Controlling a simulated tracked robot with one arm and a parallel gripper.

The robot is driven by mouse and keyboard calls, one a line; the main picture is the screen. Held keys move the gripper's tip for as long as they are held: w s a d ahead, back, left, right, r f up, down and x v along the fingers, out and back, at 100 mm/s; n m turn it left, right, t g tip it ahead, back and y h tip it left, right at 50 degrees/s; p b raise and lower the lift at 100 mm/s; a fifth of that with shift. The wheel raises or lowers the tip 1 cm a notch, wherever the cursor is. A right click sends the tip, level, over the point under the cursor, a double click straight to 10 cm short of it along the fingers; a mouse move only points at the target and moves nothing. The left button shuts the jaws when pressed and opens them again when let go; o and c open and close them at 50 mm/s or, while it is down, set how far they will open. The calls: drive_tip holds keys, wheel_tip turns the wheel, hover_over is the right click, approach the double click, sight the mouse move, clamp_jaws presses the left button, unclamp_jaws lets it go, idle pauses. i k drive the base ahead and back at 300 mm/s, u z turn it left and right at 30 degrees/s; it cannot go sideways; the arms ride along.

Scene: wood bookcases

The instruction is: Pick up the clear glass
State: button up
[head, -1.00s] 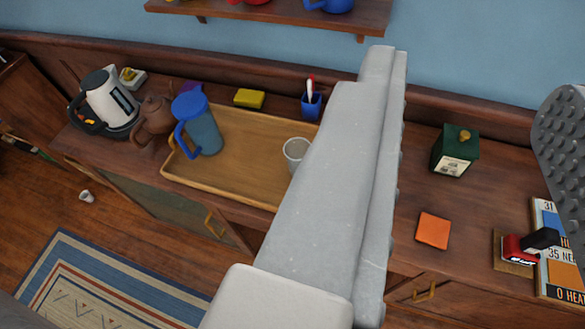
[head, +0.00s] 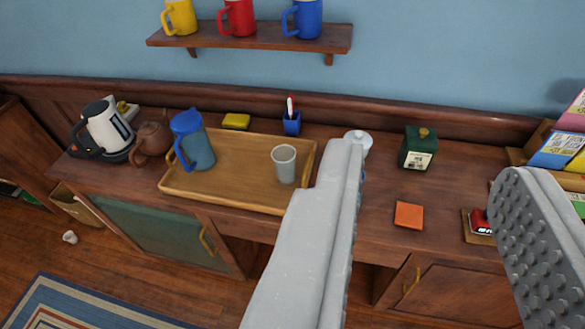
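A pale, greyish see-through glass (head: 285,164) stands upright on the right part of the wooden tray (head: 240,199), on top of the sideboard. My gripper (head: 428,165) is open, with its two grey fingers wide apart and nothing between them. The left finger's tip is just right of the glass in the picture and hides the tray's front right corner. The right finger is at the right edge of the view. No contact with the glass shows.
A blue-lidded pitcher (head: 193,142) stands on the tray's left. A teapot (head: 153,142) and kettle (head: 104,129) are further left. Mugs line the shelf (head: 250,36).

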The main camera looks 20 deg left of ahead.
sight(283, 156)
drive_tip(key=u, duration=0.05)
drive_tip(key=i, duration=1.15)
drive_tip(key=u, duration=0.6)
